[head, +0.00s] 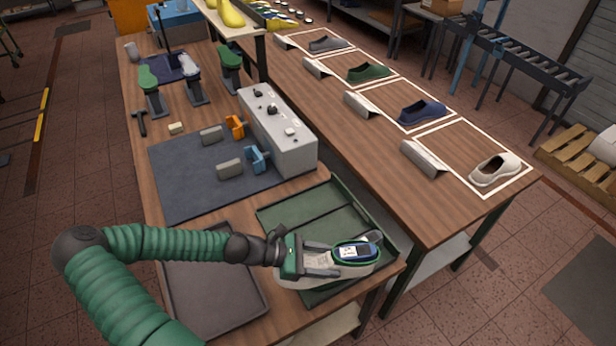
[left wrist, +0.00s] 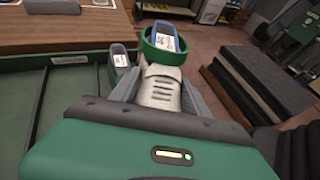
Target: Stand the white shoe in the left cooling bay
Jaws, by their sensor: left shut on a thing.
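My left gripper (head: 318,258) is shut on the white shoe (head: 322,281), over the front of the green two-part tray (head: 268,222). The shoe has a green collar, and a blue-topped block with a white label sits in its opening. In the left wrist view the shoe (left wrist: 160,88) lies between the fingers, vents upward, collar beyond them. I cannot tell whether its sole touches the tray. Another labelled grey-blue piece (head: 375,236) stands just beside the collar; its lower part is hidden. My right gripper is not in view.
A dark grey tray (head: 210,302) lies under my left arm. A blue-grey mat (head: 190,190) with clamp blocks and a pale control box (head: 285,148) stand behind. On the right bench, several shoes lie in white outlined squares, including a cream one (head: 495,170).

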